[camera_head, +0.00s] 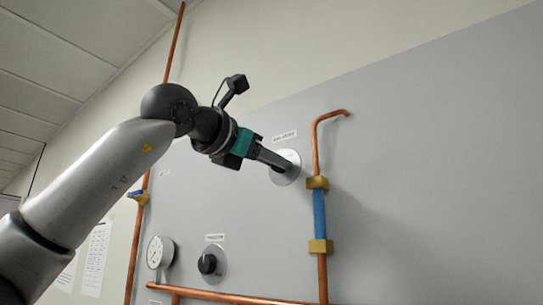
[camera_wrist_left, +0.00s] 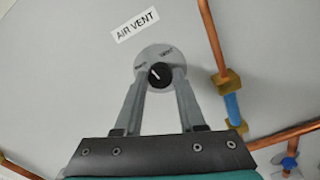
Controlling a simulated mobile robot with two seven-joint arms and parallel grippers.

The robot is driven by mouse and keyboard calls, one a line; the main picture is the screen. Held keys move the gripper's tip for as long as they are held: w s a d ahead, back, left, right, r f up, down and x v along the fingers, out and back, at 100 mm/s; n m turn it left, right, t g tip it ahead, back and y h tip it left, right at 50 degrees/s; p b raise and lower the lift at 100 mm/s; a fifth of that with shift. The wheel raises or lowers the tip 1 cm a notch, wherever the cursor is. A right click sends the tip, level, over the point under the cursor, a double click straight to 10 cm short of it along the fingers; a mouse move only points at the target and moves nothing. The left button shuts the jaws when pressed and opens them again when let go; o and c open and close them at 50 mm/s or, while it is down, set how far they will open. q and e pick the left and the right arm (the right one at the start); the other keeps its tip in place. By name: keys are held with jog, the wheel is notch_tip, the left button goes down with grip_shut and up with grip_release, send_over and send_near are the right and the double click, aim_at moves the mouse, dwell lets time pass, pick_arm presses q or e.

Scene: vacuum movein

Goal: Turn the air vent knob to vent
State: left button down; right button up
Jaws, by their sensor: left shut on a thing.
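The air vent knob (camera_wrist_left: 159,75) is a small black knob with a white pointer line, on a round light grey dial plate (camera_wrist_left: 146,56) below a label reading AIR VENT. In the left wrist view the pointer leans to the upper left, towards the left marking; the right marking seems to read VENT. My left gripper (camera_wrist_left: 159,84) is shut on the knob, one finger on each side. In the head view the left gripper (camera_head: 281,164) reaches the dial plate (camera_head: 287,169) on the grey panel, and its fingers hide the knob. My right gripper is in neither view.
A copper pipe (camera_head: 315,150) with a blue section (camera_head: 320,214) and brass fittings stands just right of the dial. A second black knob (camera_head: 207,264) and a round gauge (camera_head: 160,252) are lower left. The panel (camera_head: 430,170) is clear further right.

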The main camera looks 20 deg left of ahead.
pick_arm(q)
jog(key=m+p, duration=0.3)
jog(key=m, duration=0.8)
jog(key=shift+m, duration=0.3)
dwell(0.4)
jog(key=c, duration=0.5)
grip_release()
jog(key=b+v, duration=0.4)
jog(key=v, duration=1.1)
jog(key=shift+s+b, duration=0.15)
jog(key=shift+b, duration=0.2)
